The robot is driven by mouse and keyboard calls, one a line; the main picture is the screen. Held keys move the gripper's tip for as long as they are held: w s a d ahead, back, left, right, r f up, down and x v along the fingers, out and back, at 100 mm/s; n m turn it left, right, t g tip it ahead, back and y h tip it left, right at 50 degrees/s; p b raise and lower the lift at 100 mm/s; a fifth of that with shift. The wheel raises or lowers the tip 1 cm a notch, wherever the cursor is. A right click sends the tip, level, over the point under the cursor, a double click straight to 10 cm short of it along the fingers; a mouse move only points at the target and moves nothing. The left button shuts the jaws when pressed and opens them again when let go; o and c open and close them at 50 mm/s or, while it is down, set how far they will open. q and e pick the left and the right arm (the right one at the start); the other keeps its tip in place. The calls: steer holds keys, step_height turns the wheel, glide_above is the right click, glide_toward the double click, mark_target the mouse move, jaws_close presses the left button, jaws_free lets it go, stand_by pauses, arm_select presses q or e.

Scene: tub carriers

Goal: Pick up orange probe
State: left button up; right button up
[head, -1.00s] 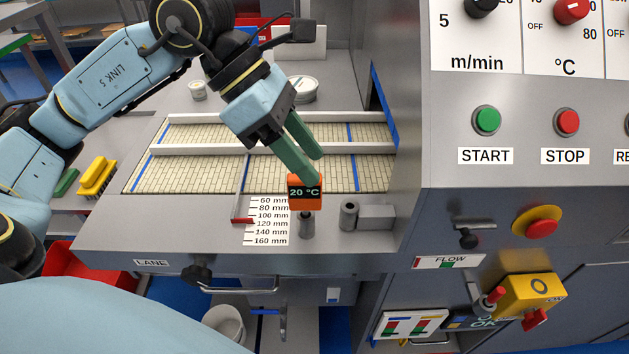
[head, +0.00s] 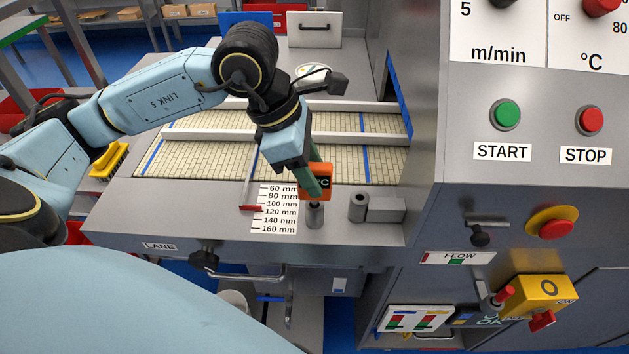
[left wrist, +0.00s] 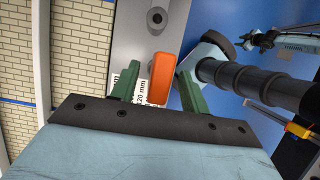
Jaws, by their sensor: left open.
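The orange probe (head: 328,182) stands upright on a short grey post (head: 315,216) at the front of the lane table, right of the mm scale. Its display is partly hidden by my green fingers. My left gripper (head: 316,183) is at the probe and reaches down from above. In the left wrist view the probe (left wrist: 161,78) sits between the two green fingers of my open left gripper (left wrist: 158,88), nearer the left finger; I cannot tell whether that finger touches it. My right gripper is not in view.
A grey cylinder (head: 358,207) and block (head: 386,209) stand just right of the post. The mm scale (head: 275,209) with a red pointer (head: 250,208) lies to the left. The control panel (head: 535,170) rises at the right. A yellow brush (head: 110,160) lies at the far left.

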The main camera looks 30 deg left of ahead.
arm_select(q)
steer(key=x, duration=0.3)
steer(key=shift+f, duration=0.2)
steer(key=shift+c, duration=0.3)
jaws_close()
steer(key=shift+r, duration=0.1)
